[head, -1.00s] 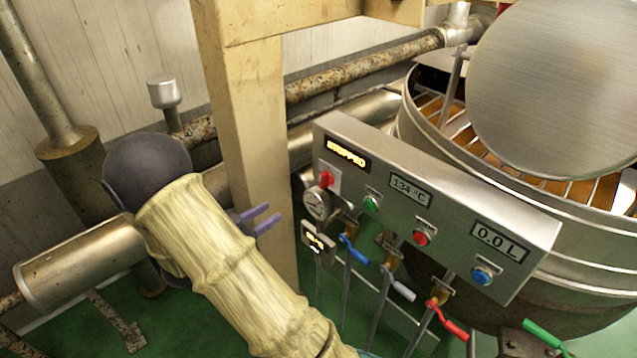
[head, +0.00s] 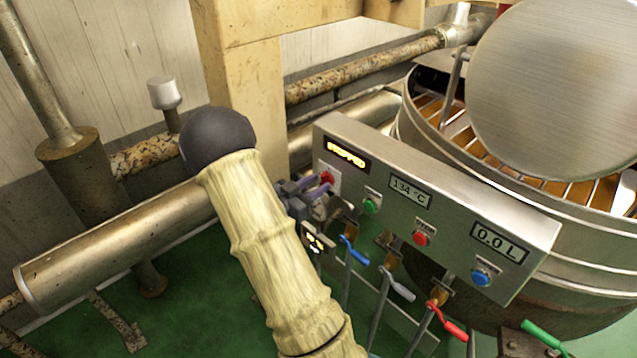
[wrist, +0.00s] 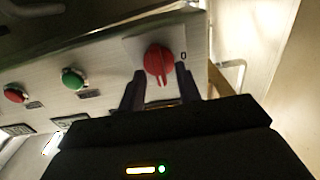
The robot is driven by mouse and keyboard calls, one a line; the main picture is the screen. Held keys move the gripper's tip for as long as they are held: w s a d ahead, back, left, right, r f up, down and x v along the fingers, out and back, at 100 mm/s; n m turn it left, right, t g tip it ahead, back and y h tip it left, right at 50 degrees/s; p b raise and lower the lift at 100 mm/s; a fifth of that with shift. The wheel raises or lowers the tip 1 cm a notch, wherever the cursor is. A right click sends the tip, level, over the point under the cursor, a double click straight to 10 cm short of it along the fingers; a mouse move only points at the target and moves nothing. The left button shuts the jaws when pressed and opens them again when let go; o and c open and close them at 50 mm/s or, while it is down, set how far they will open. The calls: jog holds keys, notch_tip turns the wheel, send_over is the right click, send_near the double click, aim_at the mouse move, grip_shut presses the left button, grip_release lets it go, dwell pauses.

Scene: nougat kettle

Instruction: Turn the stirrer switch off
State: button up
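The stirrer switch is a red rotary knob (wrist: 158,62) on a pale plate in the wrist view, with a "0" mark beside it. In the head view the red knob (head: 327,177) is at the left end of the steel control panel (head: 520,227), under an amber display (head: 346,154) that appears to read STOPPED. My gripper (head: 322,188) is at the knob. In the wrist view its two dark fingers (wrist: 158,88) stand apart on either side of the knob's lower part. I cannot tell whether they touch it.
The panel also has a green button (head: 371,205), a red button (head: 421,238) and a blue button (head: 482,277). Below hang valves with a blue handle (head: 354,250) and a red handle (head: 453,328). A wooden post (head: 262,110) stands close behind my gripper. The kettle (head: 590,245) is at right.

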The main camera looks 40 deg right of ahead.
jog(key=shift+d, duration=0.7)
grip_shut()
